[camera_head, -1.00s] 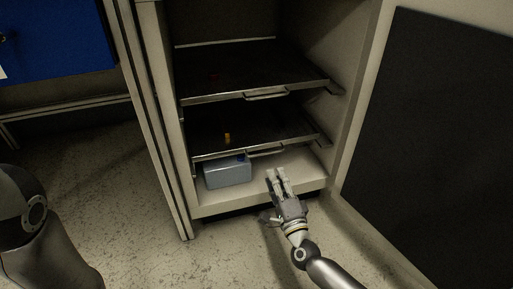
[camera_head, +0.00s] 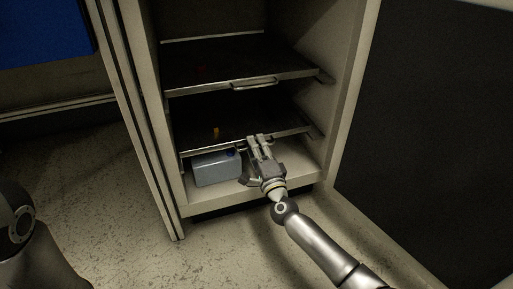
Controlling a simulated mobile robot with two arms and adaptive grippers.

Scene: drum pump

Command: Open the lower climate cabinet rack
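The climate cabinet (camera_head: 149,110) stands open with two dark racks inside. The lower rack (camera_head: 240,118) sits inside the cabinet, with its metal front edge (camera_head: 203,149) level with the cabinet opening. Its handle is largely hidden behind my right gripper's fingers. My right gripper (camera_head: 258,140) reaches in from the lower right, with its fingertips at the front edge of the lower rack, at the handle. I cannot tell whether the fingers touch or enclose the handle. My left arm shows at the lower left, but its gripper is out of view.
The upper rack (camera_head: 235,65) has its own handle (camera_head: 254,86). A small yellow item (camera_head: 216,132) is on the lower rack. A grey-blue box (camera_head: 215,169) stands on the cabinet floor, left of my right gripper. The open dark-panelled door (camera_head: 430,120) stands at the right.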

